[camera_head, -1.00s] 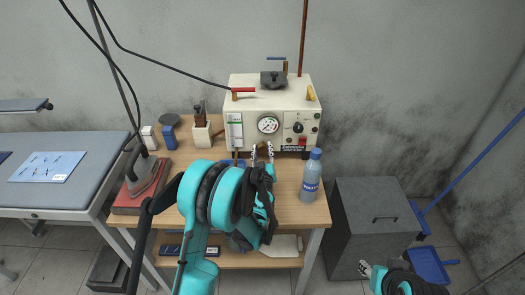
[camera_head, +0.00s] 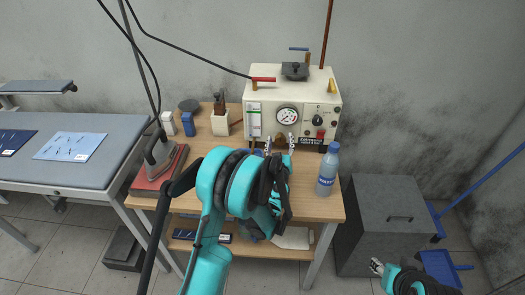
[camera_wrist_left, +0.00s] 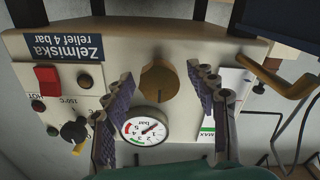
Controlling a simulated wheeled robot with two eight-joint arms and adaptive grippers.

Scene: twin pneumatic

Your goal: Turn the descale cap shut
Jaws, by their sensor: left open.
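The descale cap, which I take to be the round brass knob (camera_wrist_left: 159,80), sits on the front panel of the cream boiler (camera_head: 260,88), beside the pressure gauge (camera_wrist_left: 145,127). In the head view the cap (camera_head: 281,139) shows small and partly covered below the gauge (camera_head: 287,116). My left gripper (camera_head: 279,146) is open in front of the panel, with one finger on each side of the cap. In the wrist view a gap shows between the cap and both fingers. My right gripper (camera_head: 377,266) is low at the right, away from the boiler; its jaws are too small to judge.
A water bottle (camera_head: 328,168) stands right of my left gripper on the wooden table (camera_head: 312,205). An iron (camera_head: 158,152) rests on a red pad at the left. A grey cabinet (camera_head: 388,222) stands at right. The panel also has a red switch (camera_wrist_left: 47,76) and black knob (camera_wrist_left: 74,130).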

